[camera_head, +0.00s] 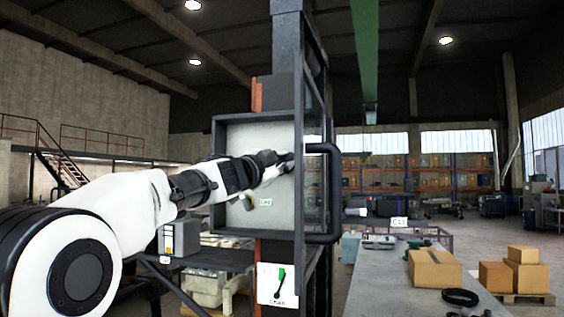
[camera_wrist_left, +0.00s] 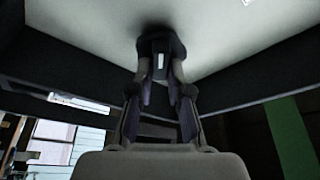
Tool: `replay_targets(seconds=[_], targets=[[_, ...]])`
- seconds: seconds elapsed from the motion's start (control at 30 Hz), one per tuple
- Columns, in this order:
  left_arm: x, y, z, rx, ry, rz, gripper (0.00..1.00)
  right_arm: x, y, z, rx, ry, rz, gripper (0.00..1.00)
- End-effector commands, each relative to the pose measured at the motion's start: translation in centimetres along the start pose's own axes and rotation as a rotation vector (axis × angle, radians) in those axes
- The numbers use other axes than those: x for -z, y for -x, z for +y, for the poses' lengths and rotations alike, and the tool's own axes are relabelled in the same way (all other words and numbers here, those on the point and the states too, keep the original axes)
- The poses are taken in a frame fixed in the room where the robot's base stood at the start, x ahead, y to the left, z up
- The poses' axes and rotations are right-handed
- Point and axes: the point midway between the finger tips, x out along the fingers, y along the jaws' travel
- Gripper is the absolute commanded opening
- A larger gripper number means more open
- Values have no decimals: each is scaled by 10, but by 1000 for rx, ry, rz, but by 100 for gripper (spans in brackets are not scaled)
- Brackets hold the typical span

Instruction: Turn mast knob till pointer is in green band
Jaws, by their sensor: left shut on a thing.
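My left arm reaches from the left into an open-fronted, dark-framed mast box (camera_head: 250,119) with a pale back panel. My left gripper (camera_head: 282,162) is at the right part of that panel. In the left wrist view my left gripper (camera_wrist_left: 160,88) is shut on a dark knob (camera_wrist_left: 161,45) with a small white mark, standing out from the pale panel. In the head view the gripper hides the knob. A white plate (camera_head: 268,290) below the box bears a black lever-like shape and a green patch. I cannot tell whether these are the pointer and band. My right gripper is not in view.
A black bar handle (camera_head: 333,190) sticks out at the box's right side. A grey bench (camera_head: 385,285) with a cardboard box (camera_head: 434,268) and a black ring (camera_head: 460,297) stands to the right. A dark table (camera_head: 215,258) stands below my left arm.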

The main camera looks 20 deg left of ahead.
Motion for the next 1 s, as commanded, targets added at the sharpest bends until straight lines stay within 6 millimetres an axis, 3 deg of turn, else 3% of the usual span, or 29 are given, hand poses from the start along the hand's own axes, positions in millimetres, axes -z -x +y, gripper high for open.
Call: replay_targets(seconds=[0.2,0.57,0.77,0.8,0.87,1.0], targets=[[-1,-1,2,-86,-232,0,0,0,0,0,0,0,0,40],[-1,-1,3,-108,-283,0,0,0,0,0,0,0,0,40],[-1,-1,2,-184,-496,0,0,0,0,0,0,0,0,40],[-1,-1,3,-188,-501,0,28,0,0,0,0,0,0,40],[-1,-1,3,-186,-497,0,49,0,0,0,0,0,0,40],[0,0,2,-184,-495,0,49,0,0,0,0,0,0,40]])
